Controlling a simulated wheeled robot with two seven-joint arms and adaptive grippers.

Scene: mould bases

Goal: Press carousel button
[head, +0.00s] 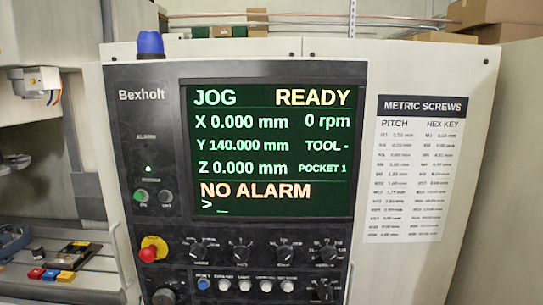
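The machine's control panel (150,105), marked Bexholt, fills the middle of the head view. Along its lower edge is a row with a blue button (203,284) at the left and several white buttons (245,285) to its right. Their labels are too small to read surely, so I cannot tell which one is the carousel button. The screen (270,150) shows JOG, READY, NO ALARM, TOOL - and POCKET 1. Neither of my grippers is in view.
A red emergency knob (148,254) on a yellow base, a green button (141,196) and several rotary knobs (243,251) surround the buttons. A metric screws chart (411,165) is at right.

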